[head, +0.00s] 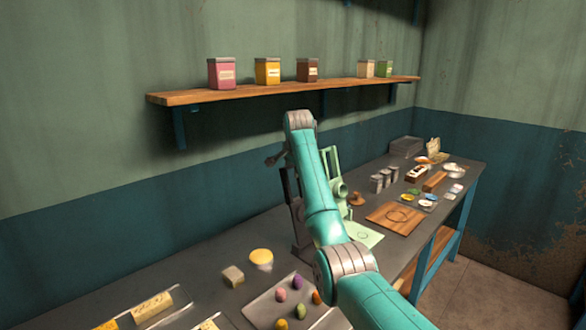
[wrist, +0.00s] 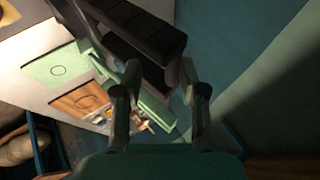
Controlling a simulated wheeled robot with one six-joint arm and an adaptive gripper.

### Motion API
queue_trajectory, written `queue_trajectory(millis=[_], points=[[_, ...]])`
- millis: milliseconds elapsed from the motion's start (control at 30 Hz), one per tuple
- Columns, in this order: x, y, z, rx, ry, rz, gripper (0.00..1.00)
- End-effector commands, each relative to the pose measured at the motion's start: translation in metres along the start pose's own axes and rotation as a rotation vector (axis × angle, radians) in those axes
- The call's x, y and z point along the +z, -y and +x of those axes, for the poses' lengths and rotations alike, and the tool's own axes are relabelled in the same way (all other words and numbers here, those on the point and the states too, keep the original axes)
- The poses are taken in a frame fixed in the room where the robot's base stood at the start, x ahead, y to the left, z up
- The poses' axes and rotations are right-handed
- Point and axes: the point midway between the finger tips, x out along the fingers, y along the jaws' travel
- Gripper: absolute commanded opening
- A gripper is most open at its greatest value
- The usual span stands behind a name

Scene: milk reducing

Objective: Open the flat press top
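A dark machine with a long blocky upper part (wrist: 150,35), which looks like the flat press, fills the upper middle of the wrist view. In the head view its dark frame (head: 299,232) stands on the table, mostly hidden behind my arm. My gripper (wrist: 160,72) is open, with its two fingers spread apart just before the dark part. I cannot tell whether either finger touches it. Whether the press top is up or down is not clear. A pale green machine (head: 335,172) stands just beyond it.
A green board (head: 363,234) and a wooden board (head: 396,217) lie to the right on the table (head: 208,251). A tray (head: 263,306) of coloured egg-shaped pieces is in front. A wall shelf (head: 215,94) with several tins runs above.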

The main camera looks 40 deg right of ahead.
Motion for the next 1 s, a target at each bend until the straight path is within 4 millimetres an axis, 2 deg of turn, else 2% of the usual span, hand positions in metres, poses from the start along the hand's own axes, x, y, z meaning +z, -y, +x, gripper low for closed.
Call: queue_trajectory(millis=[167,600,800,1000], points=[[0.0,0.001,-0.016,-0.002,-0.001,0.0,0.4],[0.0,0.001,-0.098,-0.003,-0.001,-0.001,0.4],[0.0,0.001,-0.116,-0.001,-0.001,-0.001,0.4],[0.001,0.0,-0.119,0.0,0.0,-0.001,0.4]])
